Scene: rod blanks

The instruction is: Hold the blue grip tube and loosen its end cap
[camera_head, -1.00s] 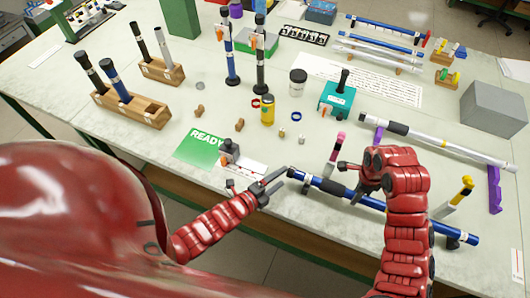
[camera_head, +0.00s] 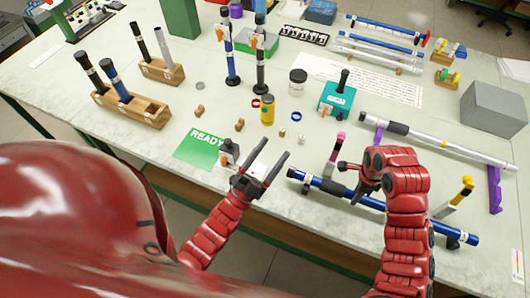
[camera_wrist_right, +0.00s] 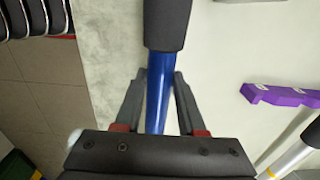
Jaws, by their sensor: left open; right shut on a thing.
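The blue grip tube (camera_head: 400,209) lies slantwise along the front right of the table, with a black grip sleeve (camera_head: 333,187) near its left part. Its dark end cap (camera_head: 291,173) is at the left end. My right gripper (camera_head: 350,180) is shut on the tube just beside the sleeve. In the right wrist view the blue tube (camera_wrist_right: 160,95) runs between my right fingers (camera_wrist_right: 160,78), with the sleeve (camera_wrist_right: 167,22) beyond them. My left gripper (camera_head: 268,155) is open and empty, left of the end cap and apart from it, its fingers pointing away from me.
A small grey-black fixture (camera_head: 229,150) and a green READY mat (camera_head: 203,146) lie left of my left gripper. A pink-topped tool (camera_head: 337,147) stands behind the tube. A white tube (camera_head: 440,140) on purple supports (camera_head: 494,190) lies behind right. A yellow-topped piece (camera_head: 464,188) stands near the tube's right end.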

